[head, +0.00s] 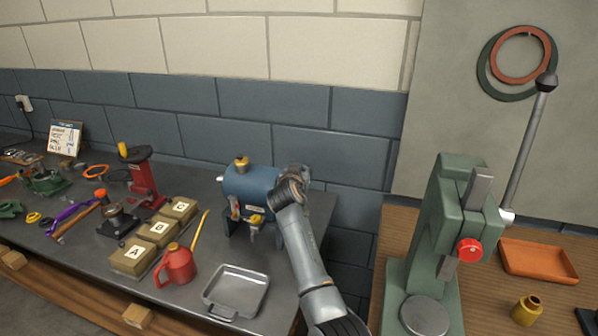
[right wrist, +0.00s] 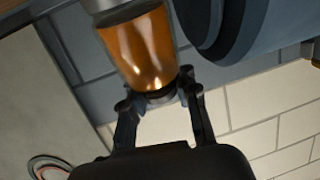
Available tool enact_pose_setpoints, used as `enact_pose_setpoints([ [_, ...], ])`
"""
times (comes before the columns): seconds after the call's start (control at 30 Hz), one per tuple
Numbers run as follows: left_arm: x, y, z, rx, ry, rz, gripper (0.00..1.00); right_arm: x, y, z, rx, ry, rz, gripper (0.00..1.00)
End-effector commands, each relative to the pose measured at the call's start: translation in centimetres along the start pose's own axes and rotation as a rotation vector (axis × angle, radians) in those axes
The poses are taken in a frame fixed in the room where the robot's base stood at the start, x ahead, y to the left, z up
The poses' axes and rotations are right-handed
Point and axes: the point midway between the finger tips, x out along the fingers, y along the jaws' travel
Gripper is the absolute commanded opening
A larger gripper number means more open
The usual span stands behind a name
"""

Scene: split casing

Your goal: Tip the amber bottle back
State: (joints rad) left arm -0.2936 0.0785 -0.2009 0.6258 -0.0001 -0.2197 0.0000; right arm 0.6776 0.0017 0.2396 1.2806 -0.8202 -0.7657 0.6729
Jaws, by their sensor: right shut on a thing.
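The amber bottle (right wrist: 142,50) shows in the right wrist view as a clear, glossy amber cylinder. A grey metal part (right wrist: 108,8) is at its upper end in that picture, and a dark rim is at its lower end. My right gripper (right wrist: 160,97) is shut on the bottle at the dark-rimmed end, a finger on each side. In the head view my right arm reaches to the right end of the blue tank (head: 252,188); the gripper's fingers and the bottle are hidden there. My left gripper is in neither view.
The blue tank (right wrist: 225,25) is close beside the bottle. On the bench are a grey metal tray (head: 238,292), a red oil can (head: 177,265) and lettered boxes (head: 157,232). A green press (head: 450,230) stands on the right bench. A tiled wall is behind.

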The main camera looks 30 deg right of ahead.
Motion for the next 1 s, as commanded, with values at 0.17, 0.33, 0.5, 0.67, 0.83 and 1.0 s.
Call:
enact_pose_setpoints([
  [0.17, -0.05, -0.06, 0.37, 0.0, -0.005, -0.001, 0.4, -0.01, 0.19, -0.86, 0.001, 0.017, 0.002, 0.0],
  [0.33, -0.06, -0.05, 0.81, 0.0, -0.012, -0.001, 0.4, -0.01, 0.19, -0.91, 0.001, 0.018, 0.002, 0.0],
  [0.5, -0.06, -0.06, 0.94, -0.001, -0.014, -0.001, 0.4, -0.01, 0.2, -0.95, 0.001, 0.018, 0.002, 0.0],
  [0.67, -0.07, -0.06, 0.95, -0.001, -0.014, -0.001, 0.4, -0.02, 0.2, -0.98, 0.002, 0.019, 0.002, 0.0],
  [0.83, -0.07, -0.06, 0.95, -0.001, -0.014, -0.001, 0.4, -0.02, 0.2, -1.0, 0.002, 0.019, 0.002, 0.0],
  [1.0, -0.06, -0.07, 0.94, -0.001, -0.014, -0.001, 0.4, -0.01, 0.14, -0.71, 0.002, 0.014, 0.001, 0.54],
])
